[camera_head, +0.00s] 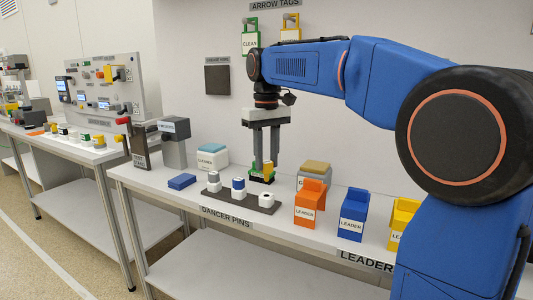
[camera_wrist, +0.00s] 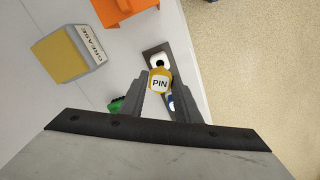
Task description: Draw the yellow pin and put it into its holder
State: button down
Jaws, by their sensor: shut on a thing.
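My gripper (camera_head: 267,156) points straight down over the bench and is shut on the yellow pin (camera_head: 268,169). The wrist view shows the pin's yellow-rimmed top (camera_wrist: 160,83), marked PIN, between the fingertips. The dark dancer pins rack (camera_head: 235,201) stands in front, with three white holders. A green piece on a black base (camera_head: 262,180) is behind the gripped pin. The pin's lower end is not clear.
A grease tub (camera_head: 316,167) is right of the gripper, behind an orange leader block (camera_head: 310,203). A blue leader block (camera_head: 353,214) and a yellow one (camera_head: 402,222) stand farther right. A white and teal tub (camera_head: 212,155) and a blue block (camera_head: 182,181) are left.

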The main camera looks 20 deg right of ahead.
aim_at(267, 162)
jog(key=shift+f, duration=1.7)
jog(key=shift+f, duration=2.05)
dwell(0.3)
jog(key=c, duration=1.3)
grip_release()
jog(key=shift+o, duration=0.2)
notch_tip(267, 162, up, 17)
jog(key=shift+r, duration=0.2)
